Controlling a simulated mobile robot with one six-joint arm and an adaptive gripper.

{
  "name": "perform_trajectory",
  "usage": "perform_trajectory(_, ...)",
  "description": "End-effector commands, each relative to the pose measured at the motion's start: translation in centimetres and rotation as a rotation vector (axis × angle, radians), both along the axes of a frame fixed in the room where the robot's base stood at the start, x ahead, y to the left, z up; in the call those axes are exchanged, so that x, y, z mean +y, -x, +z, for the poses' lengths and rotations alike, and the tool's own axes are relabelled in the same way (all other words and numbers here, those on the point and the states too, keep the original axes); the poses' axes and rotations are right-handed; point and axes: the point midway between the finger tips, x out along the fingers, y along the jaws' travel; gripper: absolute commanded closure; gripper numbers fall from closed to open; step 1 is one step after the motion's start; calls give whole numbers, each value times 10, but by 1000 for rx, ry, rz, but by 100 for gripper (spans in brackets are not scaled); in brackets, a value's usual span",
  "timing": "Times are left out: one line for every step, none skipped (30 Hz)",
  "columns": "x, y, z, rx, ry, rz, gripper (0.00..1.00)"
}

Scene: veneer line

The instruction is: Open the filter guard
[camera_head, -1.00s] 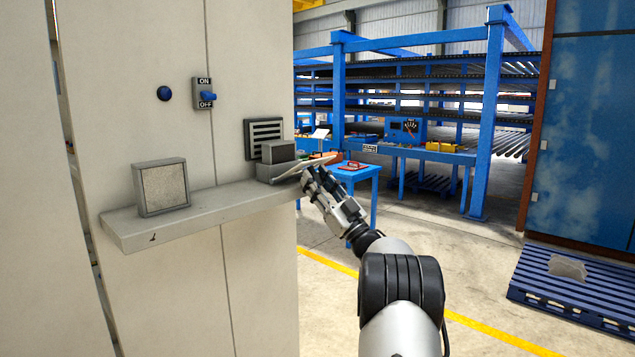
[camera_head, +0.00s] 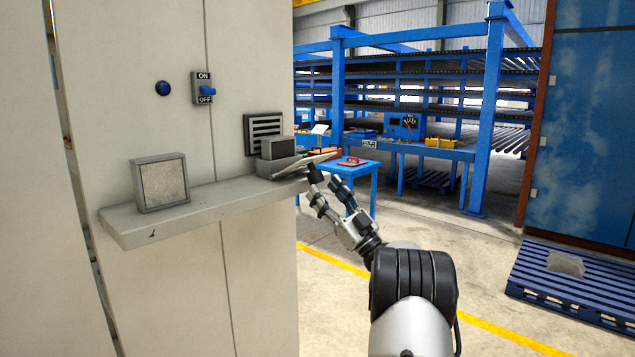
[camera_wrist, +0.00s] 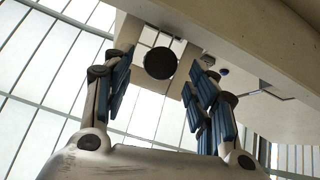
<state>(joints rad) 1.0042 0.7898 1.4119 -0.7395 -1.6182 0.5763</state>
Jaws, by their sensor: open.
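A grey box with a dark front (camera_head: 278,149) sits at the right end of the shelf, below a louvred vent. A thin pale flap (camera_head: 305,163), which looks like the filter guard, sticks out from it at a tilt. A dark round knob (camera_wrist: 160,62) shows between my fingers in the wrist view, with pale panel parts behind it. My gripper (camera_head: 327,188) is open, just below the flap's outer end. Its two blue-padded fingers stand on either side of the knob in the picture, with visible gaps. Whether the knob is within their reach is unclear.
The grey shelf (camera_head: 190,209) juts from the cabinet and carries a framed filter block (camera_head: 161,183). An ON/OFF switch (camera_head: 205,89) is above. A blue table (camera_head: 362,178) stands behind my gripper.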

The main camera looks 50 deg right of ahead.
Motion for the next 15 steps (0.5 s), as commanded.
perform_trajectory(-2, 10, -8, 2, -4, -3, 47)
perform_trajectory(-2, 14, -12, 2, -3, -2, 47)
perform_trajectory(-2, 21, -17, 2, -3, -2, 47)
perform_trajectory(-2, 26, -21, 2, -2, -3, 47)
perform_trajectory(-2, 30, -24, 2, -3, -2, 47)
perform_trajectory(-2, 35, -29, 2, -4, -2, 47)
perform_trajectory(-2, 38, -31, 3, -2, -1, 47)
perform_trajectory(-2, 42, -34, 3, -2, -1, 47)
perform_trajectory(-2, 45, -37, 3, -1, -1, 47)
perform_trajectory(-2, 47, -39, 3, -1, -1, 47)
perform_trajectory(-2, 49, -40, 2, -1, -1, 47)
perform_trajectory(-2, 51, -41, 1, 0, 0, 47)
perform_trajectory(-1, 52, -42, 1, 0, 0, 47)
perform_trajectory(-1, 53, -43, 1, 0, 0, 47)
perform_trajectory(-1, 54, -44, 1, -1, 0, 47)
